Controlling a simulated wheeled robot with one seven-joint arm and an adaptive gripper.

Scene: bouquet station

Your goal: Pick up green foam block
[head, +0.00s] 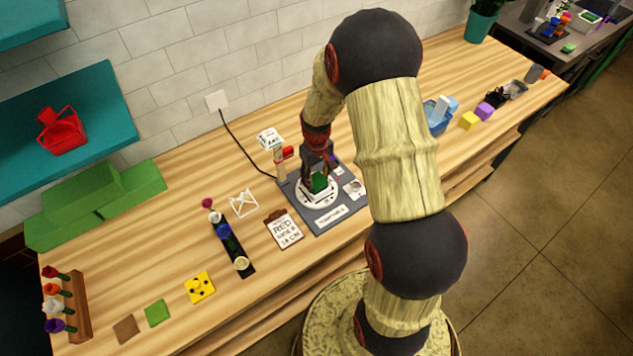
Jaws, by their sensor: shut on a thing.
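My gripper (318,172) points down over the dark grey station mat (338,215) near the middle of the wooden counter. It is shut on a green foam block (319,184), of which only a small dark-green part shows between the fingers. The block is at a white round holder (306,197) on the mat. I cannot tell whether the block touches the holder or is just above it. My arm hides part of the counter to the right.
A clipboard (285,231) and a black strip with flowers (232,246) lie left of the mat. Large green blocks (140,182) lie at the far left. A flower rack (78,304) stands front left. A blue basket (437,122) and a yellow cube (469,121) are right.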

